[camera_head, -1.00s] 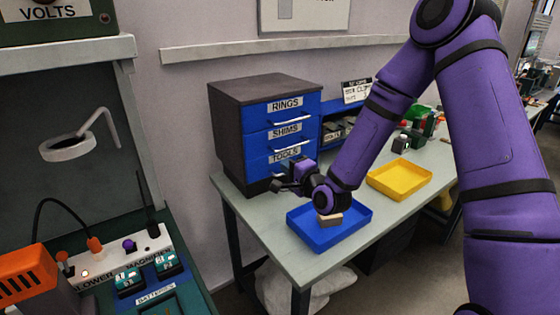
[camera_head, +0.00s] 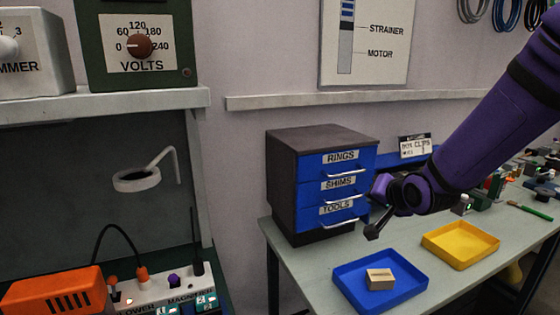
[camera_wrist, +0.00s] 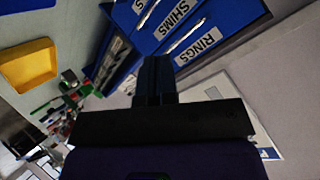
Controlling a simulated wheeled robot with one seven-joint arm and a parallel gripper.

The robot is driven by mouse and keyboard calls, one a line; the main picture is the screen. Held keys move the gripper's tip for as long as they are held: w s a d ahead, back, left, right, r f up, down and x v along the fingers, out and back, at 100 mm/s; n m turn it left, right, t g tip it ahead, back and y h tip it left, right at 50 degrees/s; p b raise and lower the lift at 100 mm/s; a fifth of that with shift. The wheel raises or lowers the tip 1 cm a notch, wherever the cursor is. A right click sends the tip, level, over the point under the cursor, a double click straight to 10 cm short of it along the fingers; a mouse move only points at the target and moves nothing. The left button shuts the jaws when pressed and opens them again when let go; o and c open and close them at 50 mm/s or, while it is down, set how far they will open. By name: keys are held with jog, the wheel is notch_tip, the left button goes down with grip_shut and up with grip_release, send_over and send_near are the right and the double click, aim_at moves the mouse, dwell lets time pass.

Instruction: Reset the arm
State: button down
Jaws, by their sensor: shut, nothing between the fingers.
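My purple arm reaches in from the right in the head view. My gripper (camera_head: 374,226) is in front of the right side of the drawer cabinet, above and behind the blue tray. It is shut and empty. Its dark fingers show end-on in the wrist view (camera_wrist: 155,72), pointing toward the labelled drawers.
The dark cabinet with blue drawers (camera_head: 331,188), labelled RINGS, SHIMS and TOOLS, stands close beside my gripper. A blue tray (camera_head: 345,272) holds a small tan block (camera_head: 380,279). A yellow tray (camera_head: 460,245) sits to its right. A workstation shelf (camera_head: 100,104) is at left.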

jog(key=s+d+r+n+g+h, duration=0.1)
jog(key=s+r, duration=0.3)
jog(key=s, duration=0.5)
jog(key=s+d+r+n+g, duration=0.2)
jog(key=s+d+r+g, duration=0.1)
jog(key=s, duration=0.7)
jog(key=s+d+r+n+g+h, duration=0.1)
jog(key=s+r, duration=0.4)
jog(key=s, duration=0.5)
jog(key=shift+s+d+n+g+h, duration=0.25)
jog(key=shift+d+n+g, duration=0.25)
jog(key=shift+d, duration=0.75)
